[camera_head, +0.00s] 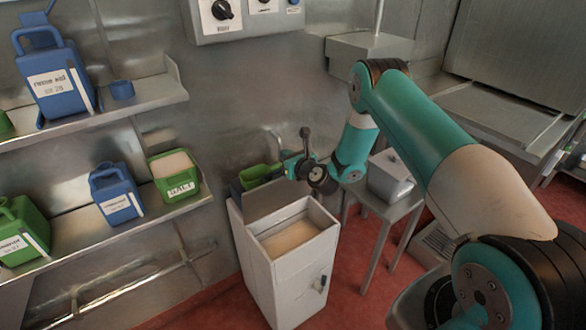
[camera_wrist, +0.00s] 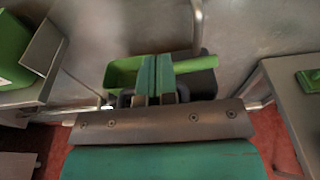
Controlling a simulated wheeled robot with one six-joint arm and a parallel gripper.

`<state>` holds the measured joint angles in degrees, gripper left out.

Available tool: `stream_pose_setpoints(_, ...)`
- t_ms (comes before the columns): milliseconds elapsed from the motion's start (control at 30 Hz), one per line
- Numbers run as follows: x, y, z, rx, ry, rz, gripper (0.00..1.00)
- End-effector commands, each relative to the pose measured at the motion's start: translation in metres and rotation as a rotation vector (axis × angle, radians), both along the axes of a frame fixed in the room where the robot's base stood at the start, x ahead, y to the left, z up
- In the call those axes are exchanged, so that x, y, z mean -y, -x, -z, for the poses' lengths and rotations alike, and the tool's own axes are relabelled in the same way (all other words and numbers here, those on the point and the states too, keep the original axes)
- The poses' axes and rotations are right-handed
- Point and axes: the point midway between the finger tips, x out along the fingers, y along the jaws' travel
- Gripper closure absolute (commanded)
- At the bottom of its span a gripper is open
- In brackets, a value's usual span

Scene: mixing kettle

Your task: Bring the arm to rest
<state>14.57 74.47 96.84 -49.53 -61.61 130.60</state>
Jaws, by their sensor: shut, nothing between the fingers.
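My gripper (camera_head: 291,168) is in front of the metal wall, above and behind the open white bin, at the end of my bent teal arm. In the wrist view its two teal fingers (camera_wrist: 155,76) lie side by side, closed with nothing between them. A green trough-shaped thing (camera_wrist: 125,73) with a dark grey box (camera_wrist: 199,85) is behind the fingers in that view. A green container (camera_head: 256,174) shows just left of the gripper in the head view. I cannot tell whether the fingers touch it.
The white bin (camera_head: 252,262) stands open with pale contents (camera_head: 289,236). Shelves (camera_head: 150,93) on the left hold blue jugs (camera_head: 56,75) and green containers (camera_head: 176,178). A grey lidded box (camera_head: 388,180) sits on a small table to the right. Red floor (camera_head: 350,262) is free between.

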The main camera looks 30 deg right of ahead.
Motion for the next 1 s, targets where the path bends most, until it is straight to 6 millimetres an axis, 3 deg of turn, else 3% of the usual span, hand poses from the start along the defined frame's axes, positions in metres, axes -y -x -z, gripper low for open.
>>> stream_pose_setpoints(33, -0.001, 0.002, -0.019, 0.002, -0.001, -0.001, 1.0)
stream_pose_setpoints(200, -0.002, 0.006, -0.044, 0.009, -0.003, -0.003, 1.0)
stream_pose_setpoints(567, -0.009, 0.007, -0.063, 0.013, 0.041, -0.039, 1.0)
stream_pose_setpoints(667, -0.036, 0.006, -0.091, 0.016, 0.18, -0.161, 1.0)
stream_pose_setpoints(767, -0.08, 0.016, -0.133, 0.031, 0.425, -0.369, 1.0)
stream_pose_setpoints(867, -0.127, 0.044, -0.176, 0.079, 0.716, -0.618, 1.0)
stream_pose_setpoints(1000, -0.178, 0.105, -0.225, 0.198, 1.11, -0.969, 1.0)
